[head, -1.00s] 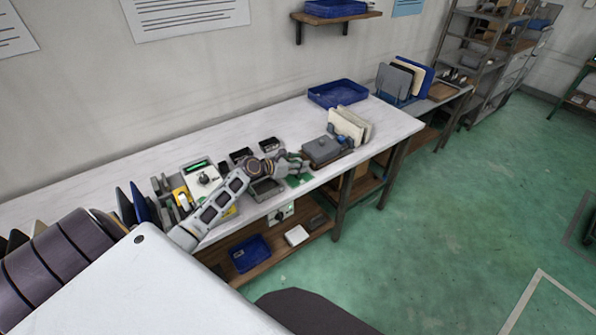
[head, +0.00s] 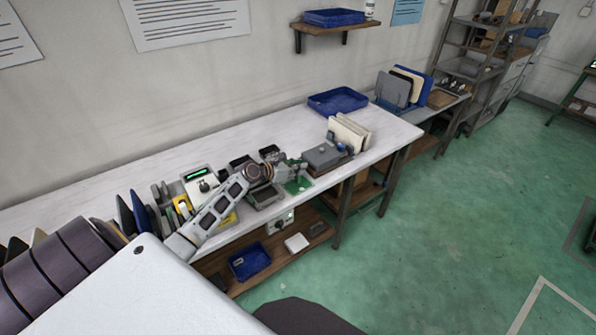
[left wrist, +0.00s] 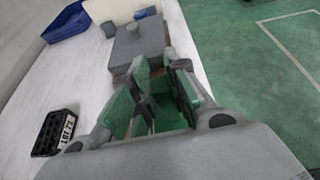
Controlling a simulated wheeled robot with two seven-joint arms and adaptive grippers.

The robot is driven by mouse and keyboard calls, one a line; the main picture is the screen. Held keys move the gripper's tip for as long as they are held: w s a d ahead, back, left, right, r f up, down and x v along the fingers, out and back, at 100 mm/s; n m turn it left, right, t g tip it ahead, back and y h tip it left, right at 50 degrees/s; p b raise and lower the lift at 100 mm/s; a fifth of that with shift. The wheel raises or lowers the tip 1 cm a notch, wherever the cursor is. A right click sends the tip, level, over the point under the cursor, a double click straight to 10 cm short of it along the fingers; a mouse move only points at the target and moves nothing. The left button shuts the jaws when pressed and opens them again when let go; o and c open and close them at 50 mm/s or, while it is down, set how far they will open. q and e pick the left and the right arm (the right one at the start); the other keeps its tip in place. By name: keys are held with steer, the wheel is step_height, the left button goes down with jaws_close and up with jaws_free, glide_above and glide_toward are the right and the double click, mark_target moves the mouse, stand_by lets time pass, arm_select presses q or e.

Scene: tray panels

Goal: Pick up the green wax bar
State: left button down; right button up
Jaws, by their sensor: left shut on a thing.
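My left gripper (head: 294,171) is low over the front part of the white bench, just left of the grey press-like block. In the left wrist view its fingers (left wrist: 155,95) are shut on a green piece, which I take to be the green wax bar (left wrist: 176,108). The fingers hide much of it, and its exact outline is hard to tell from the green surfaces around it. A green patch (head: 298,187) shows on the bench below the gripper in the head view. My right gripper is not in view.
The grey block (head: 322,156) with a knob stands close to the right of the gripper, with cream panels (head: 349,133) behind it. Small dark bins (head: 240,163) stand to the left. A blue tray (head: 338,101) lies at the back. The bench's front edge is near.

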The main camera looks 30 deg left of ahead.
arm_select(q)
step_height(320, 180, up, 8)
steer(key=shift+r+p, duration=0.1)
steer(key=shift+p, duration=0.4)
stand_by(0.5)
